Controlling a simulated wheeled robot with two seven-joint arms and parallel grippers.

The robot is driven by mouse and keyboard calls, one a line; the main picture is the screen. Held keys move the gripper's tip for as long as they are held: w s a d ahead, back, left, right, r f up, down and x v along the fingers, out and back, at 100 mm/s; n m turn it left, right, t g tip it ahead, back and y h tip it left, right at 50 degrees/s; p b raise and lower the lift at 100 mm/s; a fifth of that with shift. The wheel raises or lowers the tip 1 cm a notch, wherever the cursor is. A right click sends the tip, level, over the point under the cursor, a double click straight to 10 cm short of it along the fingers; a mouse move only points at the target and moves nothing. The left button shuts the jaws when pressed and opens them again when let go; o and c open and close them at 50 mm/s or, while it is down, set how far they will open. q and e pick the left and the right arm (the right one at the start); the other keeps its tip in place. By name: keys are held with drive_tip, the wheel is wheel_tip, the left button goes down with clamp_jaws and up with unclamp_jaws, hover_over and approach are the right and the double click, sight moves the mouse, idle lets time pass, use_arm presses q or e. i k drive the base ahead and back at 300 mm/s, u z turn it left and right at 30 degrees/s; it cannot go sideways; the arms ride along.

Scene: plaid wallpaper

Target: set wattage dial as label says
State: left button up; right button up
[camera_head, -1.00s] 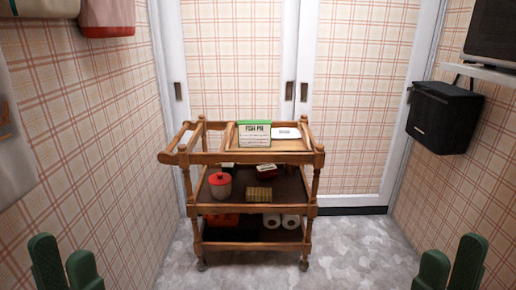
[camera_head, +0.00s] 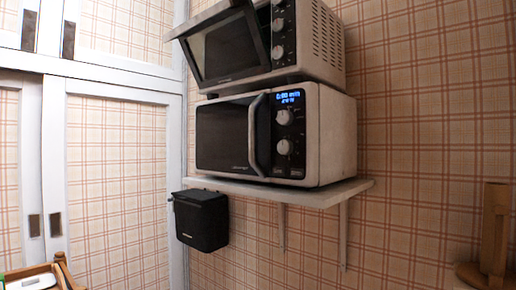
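A microwave (camera_head: 270,135) with a dark door and a pale casing stands on a wall shelf. Its door looks shut. Its right-hand panel has a lit blue display (camera_head: 289,98), whose small text is not clearly legible. Below the display are an upper dial (camera_head: 284,117) and a lower dial (camera_head: 284,147). I cannot tell which one sets wattage, nor their exact settings. The green-topped FISH PIE label card seen earlier is out of view now. Neither of my grippers is in view.
A second oven (camera_head: 318,40) with its door ajar sits on the microwave. The shelf (camera_head: 330,193) has brackets beneath. A black box (camera_head: 202,220) hangs to its left. The trolley's corner (camera_head: 66,272) shows bottom left, a wooden stand (camera_head: 496,230) bottom right.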

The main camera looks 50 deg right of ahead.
sight(285, 117)
drive_tip(key=z, duration=0.05)
drive_tip(key=i, duration=1.8)
drive_tip(key=z, duration=3.65)
